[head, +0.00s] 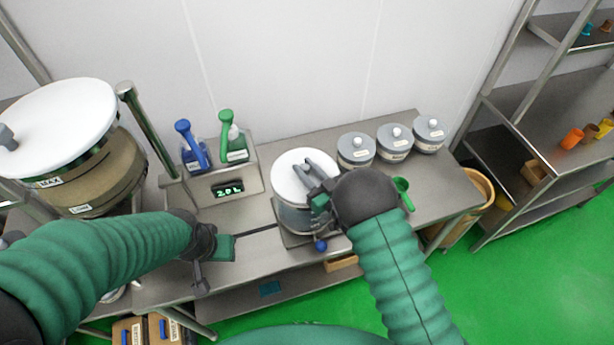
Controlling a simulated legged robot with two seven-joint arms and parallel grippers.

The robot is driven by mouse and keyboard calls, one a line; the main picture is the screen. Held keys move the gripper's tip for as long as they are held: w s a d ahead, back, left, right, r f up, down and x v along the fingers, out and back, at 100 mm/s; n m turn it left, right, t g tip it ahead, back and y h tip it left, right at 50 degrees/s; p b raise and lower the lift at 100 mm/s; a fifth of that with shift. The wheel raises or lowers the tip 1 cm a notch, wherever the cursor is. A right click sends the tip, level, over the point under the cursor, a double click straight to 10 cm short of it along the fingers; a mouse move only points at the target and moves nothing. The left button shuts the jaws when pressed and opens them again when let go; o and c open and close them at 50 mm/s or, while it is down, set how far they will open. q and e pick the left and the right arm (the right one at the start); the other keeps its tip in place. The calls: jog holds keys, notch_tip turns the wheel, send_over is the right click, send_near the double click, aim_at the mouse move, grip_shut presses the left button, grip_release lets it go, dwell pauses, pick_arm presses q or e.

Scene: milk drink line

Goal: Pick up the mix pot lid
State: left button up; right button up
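The mix pot lid (288,180) is a white disc on top of the grey mix pot (293,216), near the middle of the head view. My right gripper (309,168) reaches over the lid from the right, with its grey fingers above the lid's middle. The fingers hide any knob there, so I cannot tell whether they are closed on it. The lid appears seated on the pot. My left gripper (205,272) is low over the front of the bench, left of the pot and apart from it; its finger gap is not clear.
Several grey lidded jars, one of them here (355,150), stand right of the pot. A green scoop (402,190) is beside my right wrist. A large white-lidded tank (100,180) is at left.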

jog(key=shift+a, duration=0.35)
grip_shut()
jog(key=shift+s+a, duration=0.1)
jog(key=shift+a, duration=0.05)
jog(key=shift+d, duration=0.35)
